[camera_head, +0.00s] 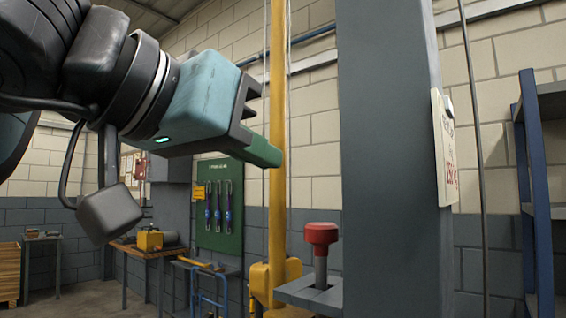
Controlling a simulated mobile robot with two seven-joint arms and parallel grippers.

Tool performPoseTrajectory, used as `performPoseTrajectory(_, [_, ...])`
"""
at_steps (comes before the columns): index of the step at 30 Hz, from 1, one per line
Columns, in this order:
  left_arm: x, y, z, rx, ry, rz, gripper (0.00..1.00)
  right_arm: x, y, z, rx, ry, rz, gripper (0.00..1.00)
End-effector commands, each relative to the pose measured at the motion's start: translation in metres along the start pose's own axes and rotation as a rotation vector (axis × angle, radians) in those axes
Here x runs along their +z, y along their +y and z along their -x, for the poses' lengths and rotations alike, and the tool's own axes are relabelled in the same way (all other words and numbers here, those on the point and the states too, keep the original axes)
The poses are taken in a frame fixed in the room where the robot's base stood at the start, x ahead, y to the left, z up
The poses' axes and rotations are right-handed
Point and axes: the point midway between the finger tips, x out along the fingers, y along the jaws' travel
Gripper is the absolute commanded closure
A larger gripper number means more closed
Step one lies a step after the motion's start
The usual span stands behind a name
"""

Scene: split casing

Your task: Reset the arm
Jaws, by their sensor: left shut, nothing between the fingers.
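My left arm comes in from the upper left. My left gripper (268,150) has a teal body, dark bracket and green fingers, and it points right and slightly down. Its fingers are shut with nothing held between them. It hangs in the air, in front of the yellow post as seen from here. My right gripper is not in view.
A grey column (392,160) stands right of my left gripper. A red knob (321,234) on a stem rises from a grey bracket (309,293). A yellow post (277,210) stands behind. A blue shelf rack (536,190) is at right and a workbench (150,250) at back left.

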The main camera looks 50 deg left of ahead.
Motion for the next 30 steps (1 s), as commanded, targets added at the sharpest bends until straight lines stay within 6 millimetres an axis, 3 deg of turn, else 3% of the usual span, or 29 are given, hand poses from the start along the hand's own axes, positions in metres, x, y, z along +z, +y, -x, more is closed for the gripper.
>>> performPoseTrajectory(6, [-0.0003,0.0,0.0133,0.0,0.001,0.0,1.0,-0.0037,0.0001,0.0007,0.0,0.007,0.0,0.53])
performPoseTrajectory(30, [-0.0004,0.0,0.0138,0.0,0.001,0.0,1.0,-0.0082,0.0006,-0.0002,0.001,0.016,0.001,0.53])
